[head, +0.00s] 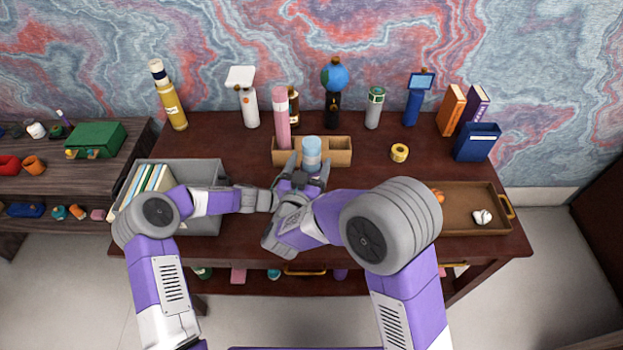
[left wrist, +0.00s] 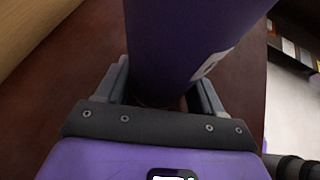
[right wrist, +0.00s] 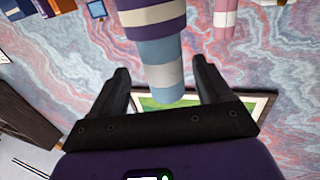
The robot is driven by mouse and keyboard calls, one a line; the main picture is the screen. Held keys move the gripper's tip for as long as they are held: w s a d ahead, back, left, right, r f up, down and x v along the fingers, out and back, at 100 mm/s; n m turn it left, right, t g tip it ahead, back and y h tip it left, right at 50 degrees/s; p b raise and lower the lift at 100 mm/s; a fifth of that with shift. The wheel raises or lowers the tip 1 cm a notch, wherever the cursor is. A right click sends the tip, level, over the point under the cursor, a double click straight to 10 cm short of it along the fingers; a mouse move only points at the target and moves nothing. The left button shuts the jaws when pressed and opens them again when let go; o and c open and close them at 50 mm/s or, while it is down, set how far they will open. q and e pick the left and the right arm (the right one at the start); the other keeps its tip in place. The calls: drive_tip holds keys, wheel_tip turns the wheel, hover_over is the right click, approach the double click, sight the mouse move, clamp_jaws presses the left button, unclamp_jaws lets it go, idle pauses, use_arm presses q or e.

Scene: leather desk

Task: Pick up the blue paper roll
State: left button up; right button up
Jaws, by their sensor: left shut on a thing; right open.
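A cylinder with a light-blue top and pale band (head: 311,152) stands upright near the desk's middle. In the right wrist view its light-blue end (right wrist: 158,62) is joined to a purple, cream-banded part (right wrist: 150,22). I cannot tell whether it is the blue paper roll. My left gripper (left wrist: 165,92) is shut on a purple cylinder (left wrist: 185,45) with a white label, apparently the same thing's lower part; in the head view that grip is mostly hidden. My right gripper (head: 308,168) is open, its fingers to either side of the light-blue end; it also shows in the right wrist view (right wrist: 160,75).
A shallow wooden box (head: 340,153) holding a pink roll (head: 282,122) is just behind. A grey bin (head: 205,168) with books is left. A brown tray (head: 470,215) is right. A yellow tape roll (head: 399,152) lies beyond; bottles line the back.

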drive_tip(key=x, duration=0.3)
drive_tip(key=r+x, duration=0.1)
drive_tip(key=x, duration=0.1)
drive_tip(key=shift+w+a, duration=0.1)
drive_tip(key=shift+w, duration=0.15)
clamp_jaws()
wheel_tip(320, 180, up, 28)
idle(0.6)
use_arm(q)
drive_tip(key=o, duration=0.9)
